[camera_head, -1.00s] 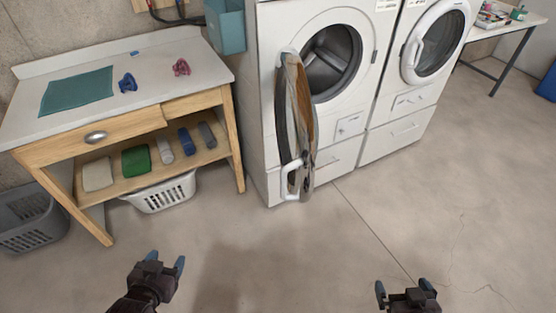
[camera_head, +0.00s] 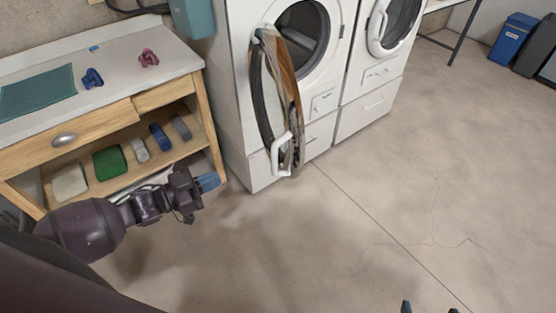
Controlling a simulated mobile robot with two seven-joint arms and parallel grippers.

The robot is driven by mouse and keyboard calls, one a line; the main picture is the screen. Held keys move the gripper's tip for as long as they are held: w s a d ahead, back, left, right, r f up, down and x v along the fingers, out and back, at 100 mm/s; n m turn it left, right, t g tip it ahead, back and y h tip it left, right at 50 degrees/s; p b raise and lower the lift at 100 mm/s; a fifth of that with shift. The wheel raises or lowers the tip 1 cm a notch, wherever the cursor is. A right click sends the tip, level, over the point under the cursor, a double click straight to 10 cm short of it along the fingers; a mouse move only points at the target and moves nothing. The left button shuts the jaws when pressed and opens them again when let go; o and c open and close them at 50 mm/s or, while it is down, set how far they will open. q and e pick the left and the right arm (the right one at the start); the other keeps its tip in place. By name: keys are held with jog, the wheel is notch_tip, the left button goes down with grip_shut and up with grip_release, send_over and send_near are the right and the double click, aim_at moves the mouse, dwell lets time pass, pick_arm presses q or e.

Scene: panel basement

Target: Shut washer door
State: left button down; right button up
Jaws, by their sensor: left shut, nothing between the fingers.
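The white front-loading washer (camera_head: 238,95) stands at the top middle, its round drum opening (camera_head: 305,40) exposed. Its door (camera_head: 280,95) is swung wide open toward me and shows nearly edge-on, with a white handle (camera_head: 283,157) at its lower part. My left gripper (camera_head: 208,182) is shut and empty, its blue fingertips together, in front of the wooden table and to the left of and below the door, apart from it. Only the fingertips of my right gripper (camera_head: 428,307) show at the bottom edge, apart from each other.
A wooden table (camera_head: 110,121) stands left of the washer, with folded cloths and rolls on its shelf. A second front-loading machine (camera_head: 366,90) with its door shut stands to the right. A blue bin (camera_head: 512,38) is at the far right. The floor (camera_head: 350,220) ahead is clear.

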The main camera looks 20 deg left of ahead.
pick_arm(q)
send_near(272, 155)
jog(key=shift+n+h, duration=0.3)
jog(key=shift+h, duration=0.1)
jog(key=x, duration=0.6)
jog(key=shift+a+f+p, duration=0.15)
jog(key=shift+f+p, duration=0.05)
jog(key=shift+p, duration=0.2)
jog(key=shift+x, duration=0.8)
jog(key=shift+f, duration=0.1)
pick_arm(e)
jog(key=shift+w+a+r, duration=0.1)
jog(key=shift+w+r, duration=0.9)
pick_arm(q)
jog(key=shift+w, duration=0.1)
